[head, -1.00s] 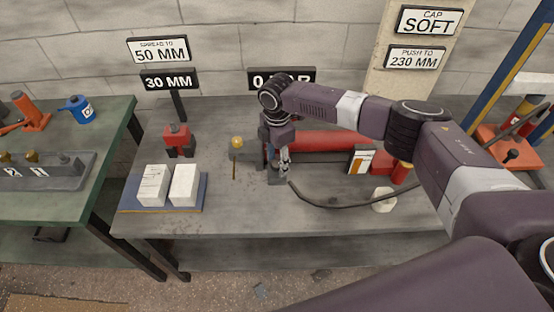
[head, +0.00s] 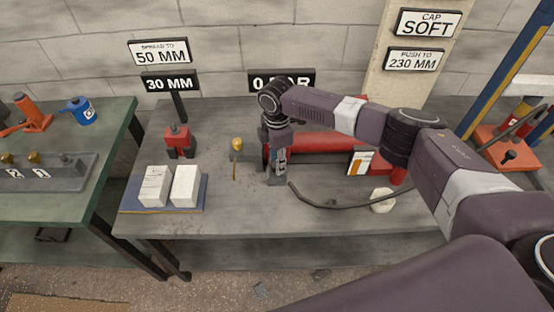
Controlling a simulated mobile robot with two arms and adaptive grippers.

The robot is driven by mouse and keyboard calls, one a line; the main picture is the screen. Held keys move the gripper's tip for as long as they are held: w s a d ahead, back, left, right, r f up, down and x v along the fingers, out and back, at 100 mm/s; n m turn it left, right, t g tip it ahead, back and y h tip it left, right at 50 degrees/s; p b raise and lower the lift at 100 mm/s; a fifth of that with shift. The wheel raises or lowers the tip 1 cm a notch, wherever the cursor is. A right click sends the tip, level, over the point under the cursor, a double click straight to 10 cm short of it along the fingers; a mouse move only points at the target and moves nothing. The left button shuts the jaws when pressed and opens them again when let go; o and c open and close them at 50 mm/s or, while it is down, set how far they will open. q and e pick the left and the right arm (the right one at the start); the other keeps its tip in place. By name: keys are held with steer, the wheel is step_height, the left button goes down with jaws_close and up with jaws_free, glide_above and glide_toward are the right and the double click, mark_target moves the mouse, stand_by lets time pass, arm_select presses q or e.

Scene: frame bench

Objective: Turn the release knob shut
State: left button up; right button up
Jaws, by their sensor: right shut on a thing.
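A long red cylinder (head: 318,142) lies on the grey bench behind my right gripper. My right gripper (head: 280,171) points down at the left end of this cylinder, with its fingers close together. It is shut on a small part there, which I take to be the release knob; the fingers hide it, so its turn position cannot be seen. A small brass-coloured round piece (head: 237,144) stands just left of the gripper, apart from it. My left gripper is not in view.
A black hose (head: 335,206) curves across the bench front to the right. Two white blocks (head: 185,185) and a red-and-black tool (head: 179,141) are at the left. An off-white piece (head: 382,201) lies at the right. The front middle of the bench is clear.

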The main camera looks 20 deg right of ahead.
steer(key=m+p, duration=0.2)
steer(key=shift+r+m, duration=0.15)
steer(key=shift+m, duration=0.15)
steer(key=m+p, duration=0.2)
steer(key=m, duration=0.2)
steer(key=shift+a+m+p, duration=0.1)
steer(key=shift+m+p, duration=0.2)
steer(key=shift+p, duration=0.1)
steer(key=m+p, duration=0.2)
steer(key=m, duration=0.2)
steer(key=shift+m+p, duration=0.85)
steer(key=shift+m, duration=0.75)
steer(key=o, duration=1.2)
steer(key=shift+c, duration=0.2)
step_height(320, 180, up, 12)
